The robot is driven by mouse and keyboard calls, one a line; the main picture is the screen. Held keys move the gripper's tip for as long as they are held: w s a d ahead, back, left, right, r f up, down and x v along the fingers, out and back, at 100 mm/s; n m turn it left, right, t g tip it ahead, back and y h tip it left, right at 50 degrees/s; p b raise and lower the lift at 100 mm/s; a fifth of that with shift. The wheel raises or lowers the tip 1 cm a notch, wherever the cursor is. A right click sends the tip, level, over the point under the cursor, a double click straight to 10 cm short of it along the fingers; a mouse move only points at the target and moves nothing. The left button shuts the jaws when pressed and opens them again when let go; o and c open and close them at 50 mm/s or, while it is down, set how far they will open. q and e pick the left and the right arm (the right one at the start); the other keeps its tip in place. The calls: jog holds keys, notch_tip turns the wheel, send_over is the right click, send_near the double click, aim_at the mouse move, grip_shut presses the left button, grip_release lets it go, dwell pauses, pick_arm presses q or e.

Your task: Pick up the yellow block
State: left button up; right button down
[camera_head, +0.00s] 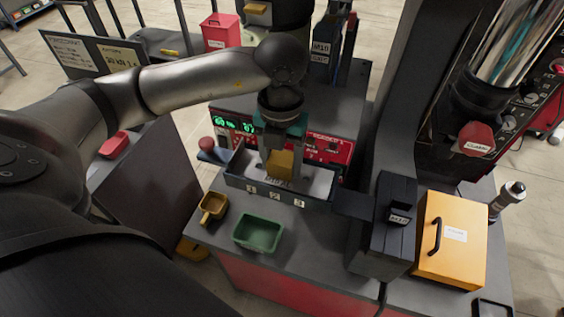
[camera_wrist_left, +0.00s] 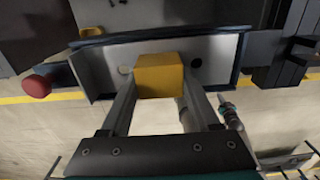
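The yellow block (camera_head: 279,163) is a small cube at the grey metal tray (camera_head: 318,182) in the middle of the head view. My left gripper (camera_head: 281,160) points down over the tray, with a finger on each side of the block. In the left wrist view the yellow block (camera_wrist_left: 160,76) sits between the two fingertips of my left gripper (camera_wrist_left: 160,88), and they appear to press on its sides. I cannot tell whether the block rests on the tray floor or hangs just above it. My right gripper is not in view.
A green bin (camera_head: 258,233) and a small yellow-brown scoop-like container (camera_head: 213,206) stand in front of the tray. A red panel with green digits (camera_head: 236,126) is behind it. A dark box (camera_head: 387,225) and an orange case (camera_head: 452,240) stand to the right. A red knob (camera_head: 206,144) is at left.

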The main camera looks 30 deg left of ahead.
pick_arm(q)
jog(key=c, duration=0.9)
